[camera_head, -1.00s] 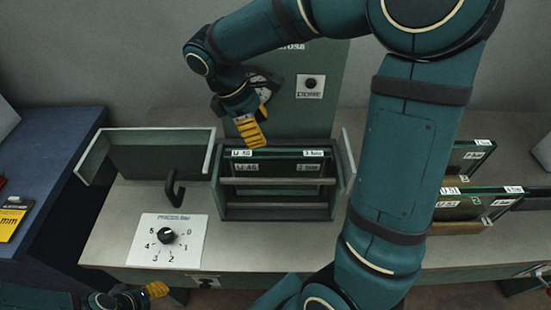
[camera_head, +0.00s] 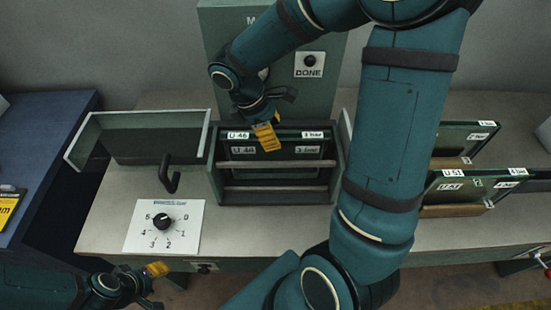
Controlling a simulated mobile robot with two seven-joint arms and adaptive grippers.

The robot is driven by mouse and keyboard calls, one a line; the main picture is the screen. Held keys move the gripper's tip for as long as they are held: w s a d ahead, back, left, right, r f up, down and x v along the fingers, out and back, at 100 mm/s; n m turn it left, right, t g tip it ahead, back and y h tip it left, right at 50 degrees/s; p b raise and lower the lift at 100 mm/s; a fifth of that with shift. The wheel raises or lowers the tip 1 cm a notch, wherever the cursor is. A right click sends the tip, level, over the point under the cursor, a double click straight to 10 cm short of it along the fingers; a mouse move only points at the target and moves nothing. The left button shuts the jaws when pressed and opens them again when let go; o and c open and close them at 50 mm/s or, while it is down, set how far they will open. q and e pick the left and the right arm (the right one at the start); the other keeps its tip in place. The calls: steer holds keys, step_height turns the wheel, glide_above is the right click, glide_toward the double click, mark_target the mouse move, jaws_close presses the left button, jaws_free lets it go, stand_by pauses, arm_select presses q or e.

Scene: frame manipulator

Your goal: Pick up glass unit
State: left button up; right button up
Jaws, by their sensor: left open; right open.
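A glass unit (camera_head: 302,151) with white labels along its top edge stands upright in the dark central holder (camera_head: 275,197). My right gripper (camera_head: 267,138) is open, with its yellow fingers in front of the middle of the unit's top edge. I cannot tell whether the fingers touch or straddle the glass. My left gripper (camera_head: 157,271) is open and empty at the lower left, in front of the bench and well away from the unit.
More labelled glass units (camera_head: 470,184) stand in racks at the right, partly hidden by my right arm. An open frame (camera_head: 137,119), a dark hook (camera_head: 168,176) and a dial panel (camera_head: 140,238) are at the left. A panel with a DONE button (camera_head: 310,61) rises behind.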

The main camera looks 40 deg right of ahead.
steer(key=x, duration=0.4)
steer(key=shift+c, duration=0.4)
jaws_close()
